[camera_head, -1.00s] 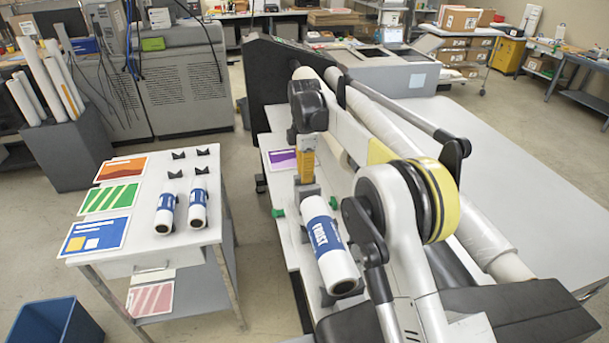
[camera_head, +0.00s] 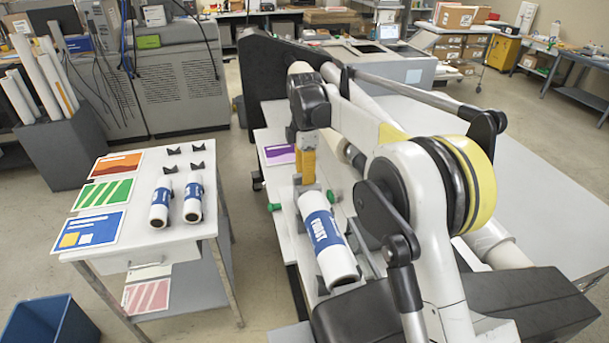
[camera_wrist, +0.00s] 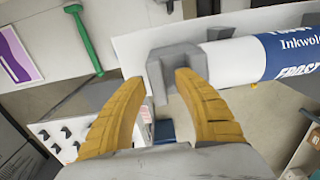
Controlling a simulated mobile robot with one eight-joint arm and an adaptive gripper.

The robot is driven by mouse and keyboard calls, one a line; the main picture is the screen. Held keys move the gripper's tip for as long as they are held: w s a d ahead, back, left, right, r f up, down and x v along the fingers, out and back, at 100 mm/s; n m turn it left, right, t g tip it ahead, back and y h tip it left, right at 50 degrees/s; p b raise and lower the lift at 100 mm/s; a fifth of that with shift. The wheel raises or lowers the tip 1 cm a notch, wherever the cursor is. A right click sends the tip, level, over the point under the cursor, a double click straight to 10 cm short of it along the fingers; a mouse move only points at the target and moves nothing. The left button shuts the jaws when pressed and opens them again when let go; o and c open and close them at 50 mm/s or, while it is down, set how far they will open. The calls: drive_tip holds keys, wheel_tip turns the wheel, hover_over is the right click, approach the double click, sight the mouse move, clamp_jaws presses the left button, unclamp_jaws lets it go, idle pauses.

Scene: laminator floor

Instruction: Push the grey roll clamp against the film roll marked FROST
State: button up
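The film roll marked FROST (camera_head: 325,235), white with a blue label, lies lengthwise on the white bed of the machine. Its near end faces me, and its label shows at the right of the wrist view (camera_wrist: 268,58). The grey clamp (camera_wrist: 175,65) is at the roll's far end, close beside it; I cannot tell whether they touch. My gripper (camera_wrist: 160,80) has yellow fingers spread apart, with the clamp just in front of their tips. In the head view my gripper (camera_head: 308,178) points down at the far end of the roll, partly hiding the clamp.
A green-handled lever (camera_wrist: 85,38) and a purple card (camera_wrist: 15,55) are left of the clamp. A side table (camera_head: 140,255) holds two blue-labelled rolls (camera_head: 193,202), small dark holders and coloured cards. A blue bin (camera_head: 50,330) stands on the floor at front left.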

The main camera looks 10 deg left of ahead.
wheel_tip(320, 180, up, 12)
idle(0.6)
